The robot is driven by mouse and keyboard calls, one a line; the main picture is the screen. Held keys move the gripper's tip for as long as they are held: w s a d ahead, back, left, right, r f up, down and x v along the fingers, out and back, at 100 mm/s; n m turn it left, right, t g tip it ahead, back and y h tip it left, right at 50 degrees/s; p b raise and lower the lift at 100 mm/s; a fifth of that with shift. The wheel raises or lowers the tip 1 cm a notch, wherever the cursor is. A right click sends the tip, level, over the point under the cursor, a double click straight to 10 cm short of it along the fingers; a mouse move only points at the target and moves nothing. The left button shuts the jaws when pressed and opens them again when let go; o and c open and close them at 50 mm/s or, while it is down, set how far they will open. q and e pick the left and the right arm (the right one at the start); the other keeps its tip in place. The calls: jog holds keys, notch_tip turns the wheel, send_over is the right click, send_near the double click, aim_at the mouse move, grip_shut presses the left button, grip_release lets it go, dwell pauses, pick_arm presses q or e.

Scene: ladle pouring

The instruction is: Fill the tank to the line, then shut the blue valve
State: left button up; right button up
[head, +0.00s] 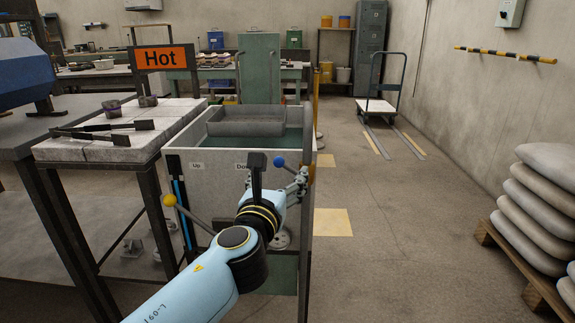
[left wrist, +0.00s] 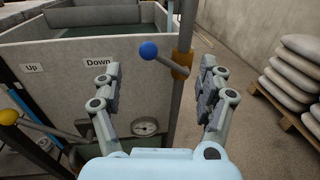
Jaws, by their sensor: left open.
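The grey tank (head: 190,160) stands in front of me, with greenish liquid (head: 294,140) showing inside; I cannot make out a fill line. The blue valve's ball-tipped lever (head: 279,161) is on the tank's right side. In the left wrist view, the blue ball (left wrist: 149,50) lies ahead between the open fingers, apart from both, and its rod runs right to a brass fitting on a vertical pipe. My left gripper (left wrist: 158,88) is open and empty; in the head view it (head: 298,184) is at the tank's front right corner, partly behind my wrist.
A yellow-ball lever (head: 170,200) sticks out at the tank's front left. A gauge (left wrist: 145,127) is on the front. Left is a bench with tongs (head: 100,130) under a "Hot" sign (head: 161,57). Stacked sacks (head: 535,205) stand right; the floor between is clear.

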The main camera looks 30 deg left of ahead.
aim_at(285, 165)
pick_arm(q)
jog(key=x, duration=0.6)
jog(key=shift+w+a, duration=0.15)
jog(key=shift+w, duration=0.1)
jog(key=shift+c, duration=0.4)
